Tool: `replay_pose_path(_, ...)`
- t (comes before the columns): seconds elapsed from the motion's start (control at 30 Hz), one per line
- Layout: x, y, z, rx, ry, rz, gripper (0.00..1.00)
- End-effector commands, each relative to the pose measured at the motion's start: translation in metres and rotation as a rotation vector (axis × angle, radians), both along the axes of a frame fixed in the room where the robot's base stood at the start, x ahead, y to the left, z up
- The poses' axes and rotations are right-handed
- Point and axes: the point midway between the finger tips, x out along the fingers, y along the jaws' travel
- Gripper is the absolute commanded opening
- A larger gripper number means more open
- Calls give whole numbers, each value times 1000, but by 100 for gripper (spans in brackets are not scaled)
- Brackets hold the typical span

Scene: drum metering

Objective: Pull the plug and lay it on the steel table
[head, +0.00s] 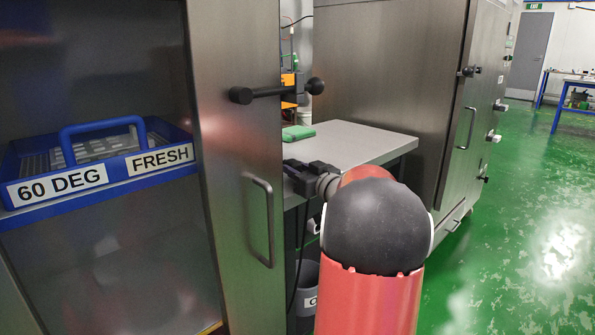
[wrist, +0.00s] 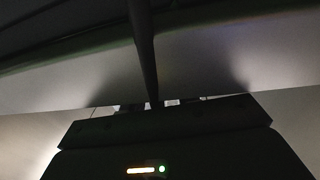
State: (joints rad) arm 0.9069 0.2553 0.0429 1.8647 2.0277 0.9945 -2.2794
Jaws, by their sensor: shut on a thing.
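My gripper (head: 297,178) is at the near left edge of the steel table (head: 365,147), low beside the open steel door. In the wrist view my gripper (wrist: 155,106) is shut, with a dark cord (wrist: 143,45) running from between the jaws across the picture. The plug itself is hidden in the jaws. A black cord (head: 299,245) hangs below the gripper in the head view. The table top is mostly bare, with a green block (head: 298,132) at its back left.
The open steel door (head: 235,150) with its handle (head: 262,220) stands close left of my gripper. A blue tray (head: 100,165) labelled 60 DEG and FRESH sits inside that cabinet. A grey bin (head: 306,285) stands under the table. Another steel cabinet (head: 390,75) is behind it.

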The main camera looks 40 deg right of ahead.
Motion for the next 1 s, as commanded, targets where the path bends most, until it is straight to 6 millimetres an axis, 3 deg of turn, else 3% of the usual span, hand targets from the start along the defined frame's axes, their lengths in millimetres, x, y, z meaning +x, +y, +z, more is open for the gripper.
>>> replay_pose_path(0.03, -1, -1, -26, 7, 44, 0, 0)
replay_pose_path(0.1, -1, -1, -26, 7, 44, 0, 0)
replay_pose_path(0.13, -1, -1, -26, 7, 44, 0, 34)
replay_pose_path(0.3, -1, -1, -26, 7, 44, -1, 56)
replay_pose_path(0.67, -8, -1, -26, 5, 42, -3, 57)
replay_pose_path(1.0, -62, 0, -13, -1, 14, -6, 57)
